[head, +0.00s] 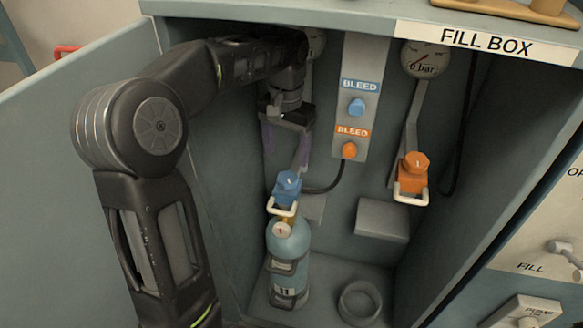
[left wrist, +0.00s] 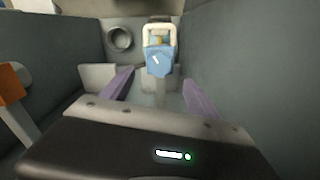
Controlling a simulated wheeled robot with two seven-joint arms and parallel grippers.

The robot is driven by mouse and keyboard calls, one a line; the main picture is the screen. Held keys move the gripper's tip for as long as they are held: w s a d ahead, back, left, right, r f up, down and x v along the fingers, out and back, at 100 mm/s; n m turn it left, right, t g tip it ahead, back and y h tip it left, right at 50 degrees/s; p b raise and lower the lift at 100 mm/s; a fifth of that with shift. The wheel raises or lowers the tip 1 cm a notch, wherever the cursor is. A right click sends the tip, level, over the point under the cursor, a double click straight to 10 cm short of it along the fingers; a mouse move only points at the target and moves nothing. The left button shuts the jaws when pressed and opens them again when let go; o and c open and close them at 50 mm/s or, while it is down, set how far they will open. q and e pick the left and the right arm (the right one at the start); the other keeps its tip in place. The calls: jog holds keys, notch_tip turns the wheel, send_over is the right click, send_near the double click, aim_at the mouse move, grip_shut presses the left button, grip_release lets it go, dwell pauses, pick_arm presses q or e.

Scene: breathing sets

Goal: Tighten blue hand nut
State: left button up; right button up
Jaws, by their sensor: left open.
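The blue hand nut (head: 288,184) sits on top of the yoke above the blue cylinder (head: 289,240) in the head view. In the left wrist view the blue nut (left wrist: 159,60) shows between and beyond the fingertips, with a white mark on its face. My left gripper (head: 285,150) is open and empty above the nut, apart from it, with its fingers pointing down. Its purple fingers also show in the left wrist view (left wrist: 158,90). My right gripper is not in view.
An orange nut (head: 413,165) hangs with its yoke on the right. A blue bleed knob (head: 356,107) and an orange bleed knob (head: 349,150) are on the panel. An empty ring holder (head: 360,302) stands on the floor. The box walls close in both sides.

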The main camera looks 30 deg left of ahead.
aim_at(287, 177)
pick_arm(q)
jog(key=shift+f+b, duration=0.45)
jog(key=shift+f, duration=3.5)
jog(key=shift+c, duration=0.4)
jog(key=c, duration=1.3)
jog(key=shift+r+m, duration=0.1)
jog(key=shift+m, duration=0.3)
jog(key=shift+r+m+p, duration=0.1)
jog(key=shift+m+p, duration=0.75)
jog(key=shift+m, duration=0.25)
jog(key=shift+m+p, duration=0.75)
jog(key=shift+m, duration=0.95)
